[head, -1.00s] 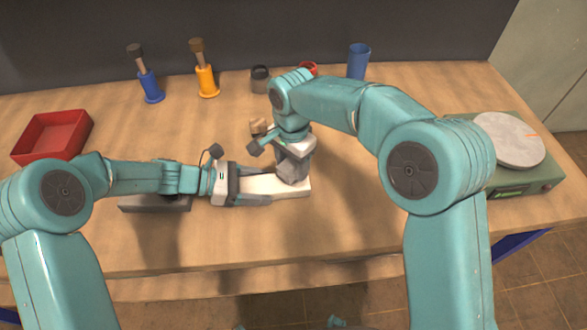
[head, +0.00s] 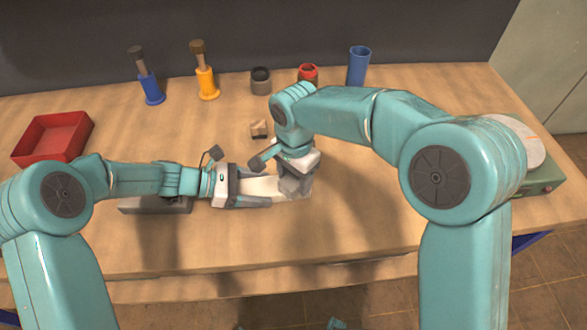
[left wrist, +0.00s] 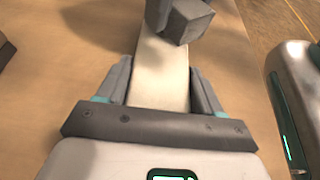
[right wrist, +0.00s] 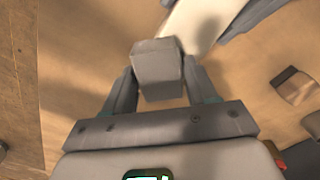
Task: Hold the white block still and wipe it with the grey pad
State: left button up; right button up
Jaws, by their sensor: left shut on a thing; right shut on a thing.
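The white block (head: 258,186) is a long flat bar lying on the table in the middle of the head view. My left gripper (head: 252,188) is shut on its left part, with a finger along each long side, as the left wrist view also shows (left wrist: 160,85). My right gripper (head: 297,176) is shut on the grey pad (right wrist: 158,70). In the left wrist view the pad (left wrist: 184,20) overlaps the block's far end. I cannot tell whether pad and block touch.
A small wooden piece (head: 259,129) lies behind the block. A dark grey box (head: 150,204) is under my left arm. A red tray (head: 55,137), two handled tools in blue (head: 150,88) and yellow (head: 207,82) holders, and several cups stand farther back. A green scale (head: 545,180) is right.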

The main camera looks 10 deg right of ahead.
jog(key=shift+s, duration=0.9)
jog(key=shift+w+f, duration=0.1)
jog(key=shift+w, duration=1.55)
jog(key=shift+w+a, duration=0.1)
jog(key=shift+w, duration=1.45)
notch_tip(320, 180, up, 6)
jog(key=shift+r, duration=0.2)
notch_tip(320, 180, up, 3)
jog(key=shift+f, duration=0.1)
